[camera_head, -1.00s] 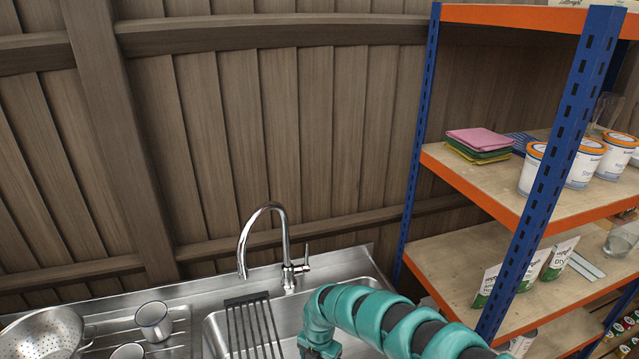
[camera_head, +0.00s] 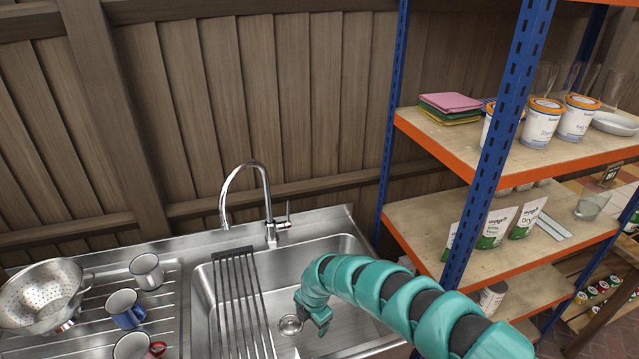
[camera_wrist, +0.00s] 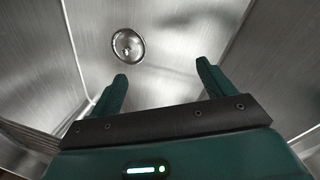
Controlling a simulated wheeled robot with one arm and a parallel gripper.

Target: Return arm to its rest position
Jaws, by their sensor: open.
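My gripper (camera_wrist: 161,72) shows in the wrist view with its two green fingers apart and nothing between them. It points down into the steel sink basin (camera_wrist: 185,50), where the round drain (camera_wrist: 128,45) lies ahead of the fingertips. In the head view my arm, in a teal cover, reaches in from the lower right and bends down over the basin (camera_head: 350,255).
A chrome faucet (camera_head: 268,205) stands behind the basin. A slatted rack (camera_head: 240,300) spans its left part. Left of it, the drainboard holds a colander (camera_head: 42,295) and several mugs (camera_head: 147,270). A blue and orange shelf (camera_head: 420,225) with tubs and pouches stands close on the right.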

